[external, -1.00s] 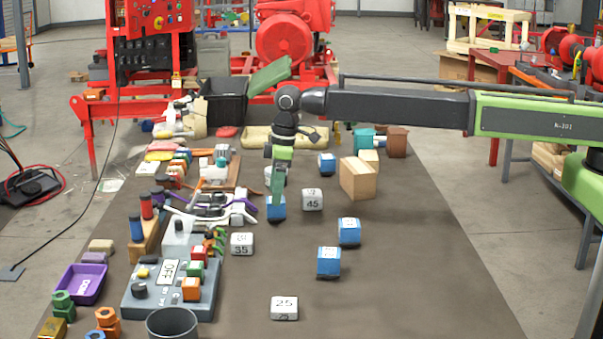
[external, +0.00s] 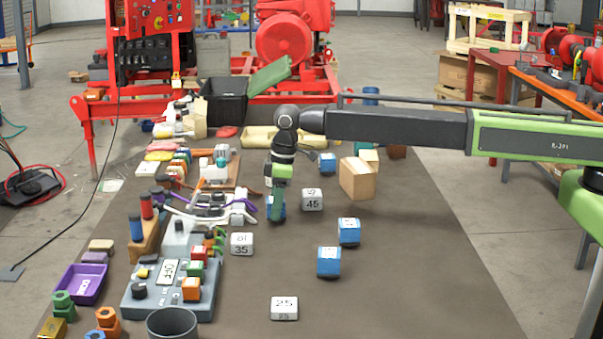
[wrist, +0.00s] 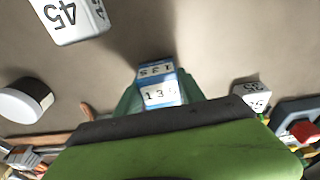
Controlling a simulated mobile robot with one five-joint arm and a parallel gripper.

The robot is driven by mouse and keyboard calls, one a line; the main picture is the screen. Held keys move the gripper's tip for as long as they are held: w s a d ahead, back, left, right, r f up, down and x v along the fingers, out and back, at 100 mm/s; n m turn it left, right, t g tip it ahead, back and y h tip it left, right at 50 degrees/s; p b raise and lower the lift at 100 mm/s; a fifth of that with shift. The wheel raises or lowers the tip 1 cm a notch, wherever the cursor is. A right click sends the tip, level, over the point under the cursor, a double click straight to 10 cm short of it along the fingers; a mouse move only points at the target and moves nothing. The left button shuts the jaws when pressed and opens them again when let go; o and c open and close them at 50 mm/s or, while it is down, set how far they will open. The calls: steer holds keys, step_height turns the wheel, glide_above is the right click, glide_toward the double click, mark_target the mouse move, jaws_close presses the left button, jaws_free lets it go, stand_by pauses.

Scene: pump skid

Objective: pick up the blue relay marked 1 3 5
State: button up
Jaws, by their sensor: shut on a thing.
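The blue relay marked 1 3 5 (wrist: 161,94) shows in the wrist view between the green fingers of my gripper (wrist: 162,92). Its white faces with the digits 1 3 5 point towards the camera. In the external view my gripper (external: 277,205) points down and is shut on the relay, whose blue side (external: 283,210) shows partly behind the fingers. I cannot tell whether the relay is clear of the mat. Other blue relays stand apart on the mat: one in the middle (external: 349,232), one nearer (external: 329,262) and one farther back (external: 327,163).
White blocks marked 45 (external: 312,199), 35 (external: 242,244) and 25 (external: 284,308) stand near. A cardboard box (external: 358,180) is to the right. A grey switch panel (external: 155,298) and cluttered parts fill the left. The right front of the dark mat (external: 420,290) is clear.

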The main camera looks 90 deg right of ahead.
jaws_close()
steer(key=shift+r+p, duration=0.45)
steer(key=shift+p, duration=0.05)
step_height(320, 180, up, 4)
steer(key=p, duration=0.4)
steer(key=shift+r, duration=0.2)
steer(key=s+d+r+p, duration=0.5)
steer(key=s+d+p, duration=0.1)
steer(key=s+d, duration=0.2)
steer(key=shift+d+r, duration=0.25)
steer(key=shift+r, duration=0.05)
